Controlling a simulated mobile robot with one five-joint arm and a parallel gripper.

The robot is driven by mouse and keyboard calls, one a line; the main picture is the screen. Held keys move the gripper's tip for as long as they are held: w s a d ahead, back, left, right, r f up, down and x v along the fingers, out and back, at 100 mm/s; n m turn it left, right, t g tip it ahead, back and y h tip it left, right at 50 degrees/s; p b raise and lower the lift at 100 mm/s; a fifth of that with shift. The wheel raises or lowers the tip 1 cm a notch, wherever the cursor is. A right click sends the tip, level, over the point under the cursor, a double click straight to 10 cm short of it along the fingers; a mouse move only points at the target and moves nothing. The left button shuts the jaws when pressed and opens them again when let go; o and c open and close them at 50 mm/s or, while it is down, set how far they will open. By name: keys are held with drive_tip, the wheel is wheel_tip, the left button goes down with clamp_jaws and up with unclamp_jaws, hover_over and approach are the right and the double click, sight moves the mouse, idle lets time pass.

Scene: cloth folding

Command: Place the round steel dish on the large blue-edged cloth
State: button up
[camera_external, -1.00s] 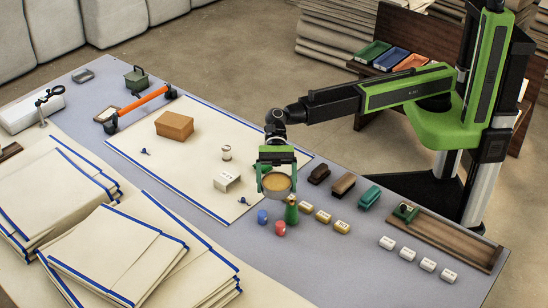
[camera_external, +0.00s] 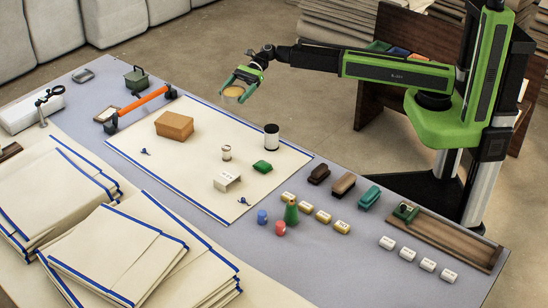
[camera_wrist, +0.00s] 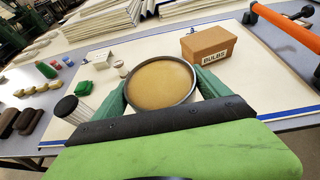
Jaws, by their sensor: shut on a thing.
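The round steel dish (camera_external: 233,93), with a tan inside, is held between the green fingers of my gripper (camera_external: 240,86). In the wrist view the dish (camera_wrist: 160,82) sits between the two green fingers, its rim roughly level. My gripper is shut on it, raised in the air near the far edge of the table. The large blue-edged cloth (camera_external: 200,175) lies flat on the table, below and in front of the gripper. In the wrist view the cloth (camera_wrist: 245,90) spreads out beyond the dish.
On the cloth stand a brown box (camera_external: 174,126), a dark-and-white cylinder (camera_external: 271,137), a small jar (camera_external: 226,152), a green block (camera_external: 262,167) and a white block (camera_external: 227,181). An orange-handled bar (camera_external: 143,105) is at its left edge. Bare cloth lies between the box and cylinder.

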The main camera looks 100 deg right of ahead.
sight(235, 87)
drive_tip(key=d, duration=0.3)
drive_tip(key=shift+s, duration=0.2)
drive_tip(key=b+x, duration=0.2)
drive_tip(key=x, duration=0.2)
drive_tip(key=s+f+b+x, duration=0.1)
drive_tip(key=b+x, duration=0.1)
drive_tip(key=x, duration=0.2)
drive_tip(key=s+f+b+x, duration=0.1)
drive_tip(key=b+x, duration=0.2)
drive_tip(key=x, duration=0.1)
drive_tip(key=shift+w+a+f, duration=0.1)
drive_tip(key=shift+a+f, duration=0.05)
drive_tip(key=shift+a, duration=0.35)
drive_tip(key=shift+w+a, duration=0.25)
drive_tip(key=shift+a, duration=0.15)
wheel_tip(235, 87, down, 4)
drive_tip(key=b, duration=0.4)
drive_tip(key=shift+f, duration=0.25)
drive_tip(key=shift+r, duration=0.25)
drive_tip(key=shift+f, duration=0.2)
drive_tip(key=o, duration=1.9)
drive_tip(key=shift+r, duration=0.3)
drive_tip(key=p+v, duration=0.4)
drive_tip(key=v, duration=0.8)
drive_tip(key=shift+s+a+p, duration=0.1)
drive_tip(key=shift+s+p, duration=0.1)
drive_tip(key=shift+p, duration=0.1)
drive_tip(key=shift+f, duration=0.1)
